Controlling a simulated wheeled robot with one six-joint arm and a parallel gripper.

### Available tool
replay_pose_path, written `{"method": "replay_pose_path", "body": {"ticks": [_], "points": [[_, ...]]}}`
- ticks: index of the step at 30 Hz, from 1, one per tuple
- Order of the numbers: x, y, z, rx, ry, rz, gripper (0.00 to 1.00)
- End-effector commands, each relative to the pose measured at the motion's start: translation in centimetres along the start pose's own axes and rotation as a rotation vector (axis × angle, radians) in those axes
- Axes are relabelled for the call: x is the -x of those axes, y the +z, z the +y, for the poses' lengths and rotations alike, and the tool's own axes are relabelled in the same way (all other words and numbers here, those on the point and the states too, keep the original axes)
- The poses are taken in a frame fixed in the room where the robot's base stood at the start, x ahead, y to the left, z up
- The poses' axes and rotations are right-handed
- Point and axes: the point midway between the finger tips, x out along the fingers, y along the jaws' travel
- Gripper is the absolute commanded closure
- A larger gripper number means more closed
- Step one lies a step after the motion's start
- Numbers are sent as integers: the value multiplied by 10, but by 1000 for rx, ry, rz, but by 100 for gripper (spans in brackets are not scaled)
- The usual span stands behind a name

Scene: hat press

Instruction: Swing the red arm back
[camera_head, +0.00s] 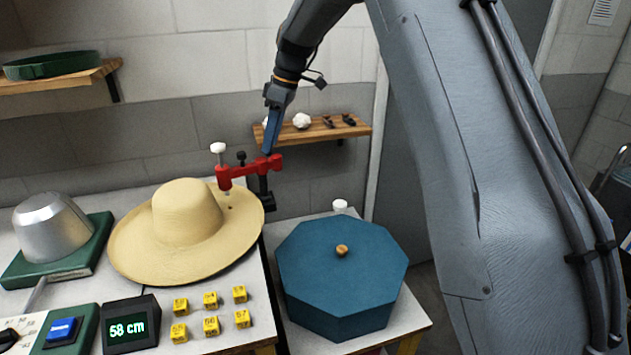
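The red arm (242,172) stands on a dark post (264,192) at the back right of the left table. It reaches left over the brim of a straw hat (188,214). A white knob (218,148) tops its left end. My gripper (270,145) points down from above, with its tip at the right end of the red arm, close to the post. I cannot tell whether it touches the red arm. The gripper is seen edge-on, so the gap between its fingers does not show.
Left of the hat, a metal block (50,228) sits on a green base. A display (130,326) reads 58 cm beside several yellow cubes (210,299). A blue octagonal box (341,280) fills the right table. A wall shelf (318,131) is just behind my gripper.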

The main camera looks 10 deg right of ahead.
Motion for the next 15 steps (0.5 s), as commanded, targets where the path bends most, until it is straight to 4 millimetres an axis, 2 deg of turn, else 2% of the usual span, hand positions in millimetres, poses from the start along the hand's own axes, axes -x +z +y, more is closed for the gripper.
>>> {"method": "replay_pose_path", "body": {"ticks": [3,15], "points": [[-2,20,-12,-94,17,-21,61],[-10,78,-53,-366,80,-72,61]]}}
